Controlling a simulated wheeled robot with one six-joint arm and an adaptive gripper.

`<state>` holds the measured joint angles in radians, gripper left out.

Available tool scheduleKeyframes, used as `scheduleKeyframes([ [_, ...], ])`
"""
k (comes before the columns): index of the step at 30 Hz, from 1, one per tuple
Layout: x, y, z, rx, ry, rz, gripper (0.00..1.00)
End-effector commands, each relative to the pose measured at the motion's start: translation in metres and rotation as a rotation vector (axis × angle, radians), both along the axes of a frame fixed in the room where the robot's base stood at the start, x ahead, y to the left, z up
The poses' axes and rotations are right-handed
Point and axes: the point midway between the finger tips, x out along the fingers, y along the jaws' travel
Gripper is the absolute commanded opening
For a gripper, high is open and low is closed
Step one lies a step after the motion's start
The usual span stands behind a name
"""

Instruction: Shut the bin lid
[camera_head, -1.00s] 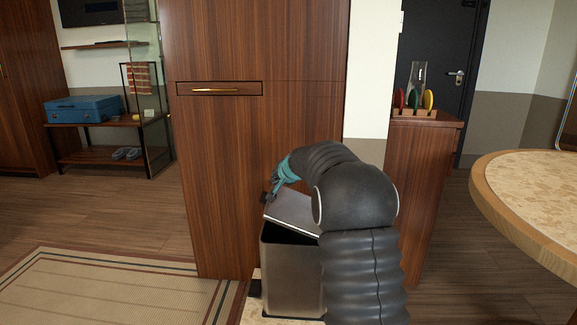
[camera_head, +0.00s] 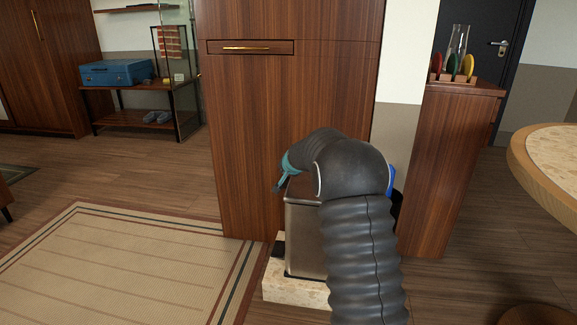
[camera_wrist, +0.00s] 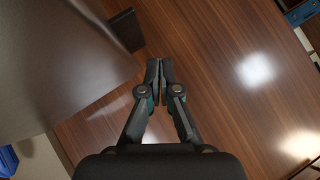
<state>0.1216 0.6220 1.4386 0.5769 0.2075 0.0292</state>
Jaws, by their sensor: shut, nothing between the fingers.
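The bin (camera_head: 304,240) is a brushed metal box on a pale stone plinth in front of the wooden cabinet, partly hidden by my arm. Its lid (camera_head: 301,190) shows as a narrow strip at the top and appears to lie down on the rim; my arm hides its right part. My gripper (camera_head: 278,186) is at the lid's far left edge, fingers pointing down and empty. In the wrist view my gripper (camera_wrist: 160,68) has its fingertips together over the wood, right of a large grey bin surface (camera_wrist: 60,65) with a dark tab (camera_wrist: 127,32).
The wooden cabinet (camera_head: 285,110) stands right behind the bin. The stone plinth (camera_head: 297,291) sticks out below it. A blue object (camera_head: 392,180) shows behind my arm. A round table (camera_head: 545,170) is at right. A rug (camera_head: 120,270) and open floor lie at left.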

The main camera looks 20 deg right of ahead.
Motion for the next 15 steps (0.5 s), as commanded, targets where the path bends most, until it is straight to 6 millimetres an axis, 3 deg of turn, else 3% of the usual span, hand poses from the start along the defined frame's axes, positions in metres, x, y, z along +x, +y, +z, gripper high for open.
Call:
scheduleKeyframes([
  [1, 0.001, 0.002, -0.014, 0.000, 0.001, 0.000, 0.00],
  [4, 0.002, 0.004, -0.024, 0.000, 0.001, 0.000, 0.00],
  [15, 0.003, 0.008, -0.040, 0.001, 0.002, 0.001, 0.00],
])
